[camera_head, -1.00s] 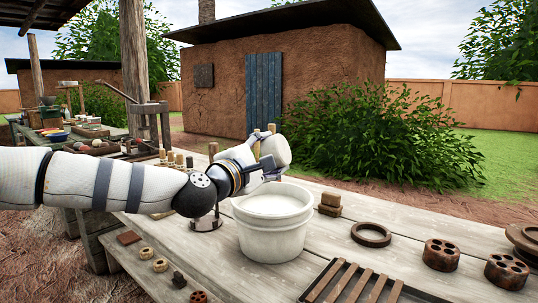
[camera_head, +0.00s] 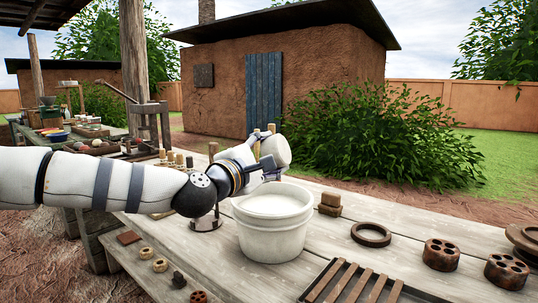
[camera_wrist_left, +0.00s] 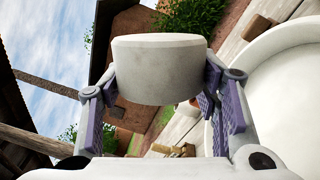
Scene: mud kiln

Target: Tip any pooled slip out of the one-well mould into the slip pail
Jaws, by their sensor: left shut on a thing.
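The slip pail (camera_head: 273,236) is a white tub on the wooden bench, filled near its rim with pale liquid. My left gripper (camera_head: 262,164) is shut on a pale, rounded block, which looks like the one-well mould (camera_head: 276,151), and holds it tilted above the pail's far rim. In the left wrist view the mould (camera_wrist_left: 158,70) sits between the two finger pads, and the pail (camera_wrist_left: 285,100) is at the right. The mould's well is hidden, and no pouring slip shows. My right gripper is not in view.
On the bench (camera_head: 340,235) are a dark ring (camera_head: 371,234), brown blocks (camera_head: 330,203), multi-hole moulds (camera_head: 441,254) and a slatted rack (camera_head: 350,284). Several small corks and pegs stand behind my left arm.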

